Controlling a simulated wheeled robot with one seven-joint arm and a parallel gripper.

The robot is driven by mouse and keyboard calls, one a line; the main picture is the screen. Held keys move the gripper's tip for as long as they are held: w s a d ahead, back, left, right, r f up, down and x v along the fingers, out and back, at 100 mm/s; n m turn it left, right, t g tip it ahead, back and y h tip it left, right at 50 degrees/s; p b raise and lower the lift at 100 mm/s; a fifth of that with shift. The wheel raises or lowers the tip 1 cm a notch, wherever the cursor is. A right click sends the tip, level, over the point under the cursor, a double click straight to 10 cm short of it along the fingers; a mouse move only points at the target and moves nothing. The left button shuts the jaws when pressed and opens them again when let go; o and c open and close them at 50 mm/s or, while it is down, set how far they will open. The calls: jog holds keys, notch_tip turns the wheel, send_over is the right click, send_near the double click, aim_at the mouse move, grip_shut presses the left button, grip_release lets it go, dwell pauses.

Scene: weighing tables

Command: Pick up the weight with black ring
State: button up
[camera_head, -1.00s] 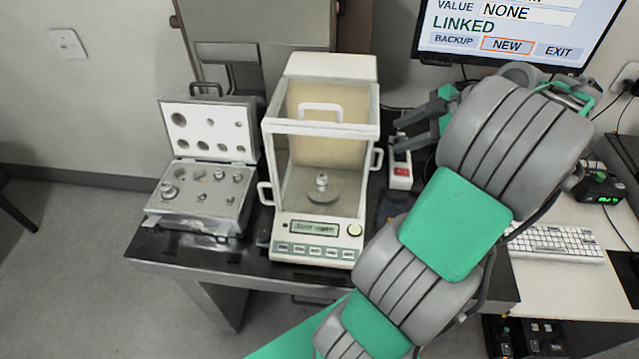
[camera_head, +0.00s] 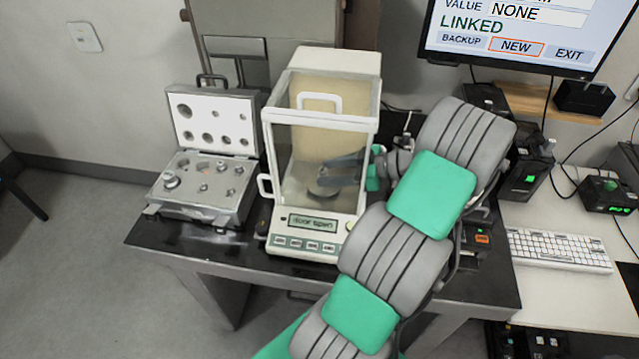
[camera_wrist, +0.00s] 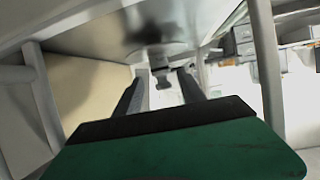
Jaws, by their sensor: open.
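The weight (camera_wrist: 161,79) stands on the pan (camera_head: 322,196) inside the glass balance (camera_head: 318,150). The wrist view looks inverted, with the pan (camera_wrist: 155,52) above the weight. My gripper (camera_head: 335,170) reaches into the balance chamber from the right side. In the wrist view my gripper (camera_wrist: 160,85) is open and the weight lies between or just beyond its fingertips, with gaps visible on both sides. In the head view my fingers mostly hide the weight.
An open weight case (camera_head: 200,190) with several metal weights sits left of the balance on the black table (camera_head: 160,243). The balance frame surrounds my gripper closely. A monitor (camera_head: 515,35) and keyboard (camera_head: 558,250) are at the right.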

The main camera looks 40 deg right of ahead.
jog(key=b+x, duration=0.4)
jog(key=b, duration=0.1)
jog(key=shift+w+a+f+b, duration=0.15)
jog(key=shift+a+f+b, duration=0.15)
jog(key=shift+f, duration=0.05)
jog(key=shift+w+a, duration=0.1)
jog(key=shift+w, duration=0.1)
jog(key=shift+r, duration=0.25)
grip_shut()
